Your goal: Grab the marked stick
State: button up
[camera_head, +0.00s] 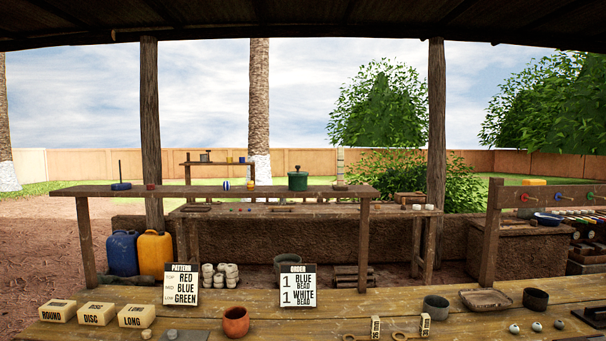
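I cannot tell for sure which thing is the marked stick. A thin dark upright stick (120,168) stands in a blue disc base (121,186) at the left end of the raised shelf. A pale banded upright post (340,166) stands toward the shelf's right end. Several coloured sticks (583,217) lie at the far right, too small to show marks. Two flat wooden pieces with ring ends lie at the front of the table, beside small number tags (375,327) and (425,324). My gripper is not in view.
Posts (151,120) stand behind.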

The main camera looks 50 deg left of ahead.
aim_at(340, 186)
jog(key=u, duration=0.8)
jog(key=i, duration=0.85)
jog(key=u, duration=0.95)
